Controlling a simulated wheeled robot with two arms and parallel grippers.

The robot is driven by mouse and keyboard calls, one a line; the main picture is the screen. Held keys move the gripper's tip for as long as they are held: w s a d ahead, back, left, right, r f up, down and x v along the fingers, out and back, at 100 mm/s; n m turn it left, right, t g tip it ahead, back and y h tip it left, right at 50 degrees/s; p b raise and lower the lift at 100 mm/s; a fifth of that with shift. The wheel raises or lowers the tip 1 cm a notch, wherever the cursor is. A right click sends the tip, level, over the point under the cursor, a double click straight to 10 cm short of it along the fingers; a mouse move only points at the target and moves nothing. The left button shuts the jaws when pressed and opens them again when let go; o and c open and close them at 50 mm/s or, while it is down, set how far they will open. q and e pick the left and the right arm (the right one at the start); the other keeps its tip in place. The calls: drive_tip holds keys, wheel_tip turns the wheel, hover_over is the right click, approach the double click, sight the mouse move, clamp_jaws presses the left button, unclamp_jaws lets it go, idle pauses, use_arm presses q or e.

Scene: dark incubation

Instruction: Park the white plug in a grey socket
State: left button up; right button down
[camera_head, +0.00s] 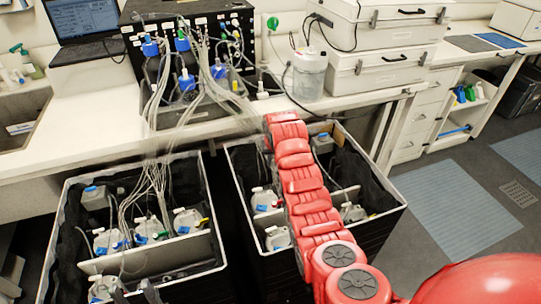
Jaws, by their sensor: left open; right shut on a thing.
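My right arm (306,190) is red and segmented; it reaches from the bottom right up to the bench's front edge. Its gripper is hidden behind the arm's far end, so I cannot see what it holds. Two dark finger-like tips at the bottom left edge look like my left gripper (135,294), apart and empty, over the front of the left crate. I cannot make out the white plug. A black panel box (190,35) with many small ports and cables stands on the bench; I cannot tell a grey socket among them.
Black-lined crates, left (214,240) and right (393,192), hold several bottles with tubes. A tray of blue-capped bottles, a clear jug (308,76), white cases (375,72) and a laptop (85,20) stand on the bench.

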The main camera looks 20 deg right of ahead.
drive_tip(key=s+d+m+g+h+p, duration=0.2)
drive_tip(key=s+d+m+g+p, duration=0.1)
drive_tip(key=s+d+m+p, duration=0.8)
drive_tip(key=s+d+m+g+h+p, duration=0.1)
drive_tip(key=s+d+m+g+p, duration=0.1)
drive_tip(key=s+d+m+p, duration=0.9)
drive_tip(key=a+f+b, duration=0.1)
drive_tip(key=b, duration=0.1)
drive_tip(key=s+a+f+n+b, duration=0.1)
drive_tip(key=f+b, duration=0.1)
drive_tip(key=s+a+f+n+b, duration=0.1)
drive_tip(key=f+b, duration=0.1)
drive_tip(key=shift+s+a, duration=0.2)
drive_tip(key=shift+a, duration=0.2)
drive_tip(key=shift+r, duration=0.15)
